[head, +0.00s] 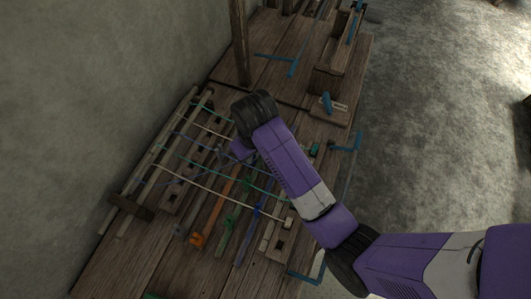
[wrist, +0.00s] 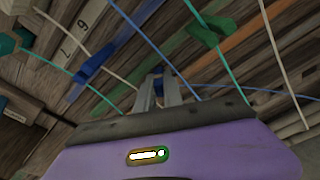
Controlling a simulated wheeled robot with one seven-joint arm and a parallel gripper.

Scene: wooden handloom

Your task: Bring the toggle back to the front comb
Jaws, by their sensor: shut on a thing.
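My gripper (wrist: 158,76) is shut on a small blue piece, seemingly a toggle (wrist: 158,71), whose outline is mostly hidden by the fingers. A blue cord passes close to the fingertips; I cannot tell whether it joins this piece. In the head view my wrist hides the fingertips, over the middle of the loom. The front comb (head: 276,240), a notched wooden strip, lies on the right side of the loom; its numbered part (wrist: 75,38) shows at upper left in the wrist view, apart from my gripper. A green toggle (head: 315,148) and a pale toggle (head: 287,223) sit along it.
Several coloured cords stretch across the loom. Below them lie wooden slats, one with an orange piece (head: 197,239), one with a green piece (wrist: 207,32), one with a blue piece (wrist: 95,62). A wooden post (head: 240,45) stands behind. Blue brackets (head: 345,143) edge the table.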

